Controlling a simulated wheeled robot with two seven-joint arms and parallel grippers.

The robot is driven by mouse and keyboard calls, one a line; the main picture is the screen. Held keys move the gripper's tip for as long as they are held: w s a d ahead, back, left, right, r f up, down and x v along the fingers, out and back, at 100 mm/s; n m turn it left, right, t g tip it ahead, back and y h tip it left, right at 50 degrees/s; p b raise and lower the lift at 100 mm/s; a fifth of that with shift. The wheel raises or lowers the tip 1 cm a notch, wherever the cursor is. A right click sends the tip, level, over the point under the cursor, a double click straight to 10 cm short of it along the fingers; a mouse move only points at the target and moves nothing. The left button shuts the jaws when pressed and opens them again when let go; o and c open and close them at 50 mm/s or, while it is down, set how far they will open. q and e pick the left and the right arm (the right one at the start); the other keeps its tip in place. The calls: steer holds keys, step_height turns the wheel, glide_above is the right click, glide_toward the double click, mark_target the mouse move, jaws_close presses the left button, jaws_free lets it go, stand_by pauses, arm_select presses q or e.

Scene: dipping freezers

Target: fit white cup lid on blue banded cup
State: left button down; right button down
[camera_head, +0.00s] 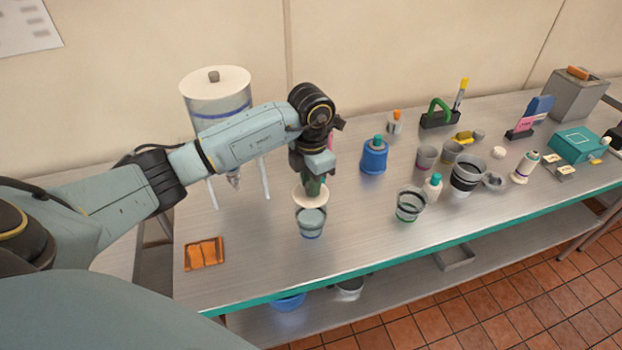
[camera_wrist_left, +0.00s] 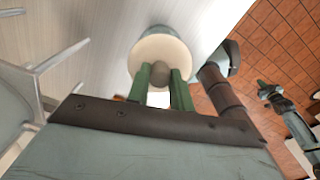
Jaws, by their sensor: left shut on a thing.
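My left gripper (camera_head: 314,186) is shut on the knob of the white cup lid (camera_head: 311,200), a pale round disc held about level. In the left wrist view the green fingers (camera_wrist_left: 160,86) grip the knob on top of the lid (camera_wrist_left: 158,48). The blue banded cup (camera_head: 310,225) stands upright on the counter, just below and in front of the lid in the head view. Its open top still shows there. In the left wrist view the lid hides most of the cup. My right gripper may be the small dark shape at that view's right; its jaws are unclear.
A clear cup with dark bands (camera_head: 410,206) and a white bottle (camera_head: 433,186) stand to the right. A blue jar (camera_head: 374,157) is behind. A white dispenser (camera_head: 216,92) stands back left, an orange mat (camera_head: 204,253) front left. The front counter strip is clear.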

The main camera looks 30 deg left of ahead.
mark_target(311, 198)
arm_select(q)
steer(key=shift+w+f, duration=0.1)
step_height(311, 198, down, 5)
steer(key=b, duration=0.4)
steer(key=shift+f, duration=0.1)
steer(key=shift+b, duration=0.3)
stand_by(0.7)
steer(key=shift+f, duration=0.15)
steer(key=shift+f+b, duration=0.5)
steer(key=shift+b, duration=0.05)
steer(key=c, duration=1.2)
jaws_free()
steer(key=shift+o, duration=0.2)
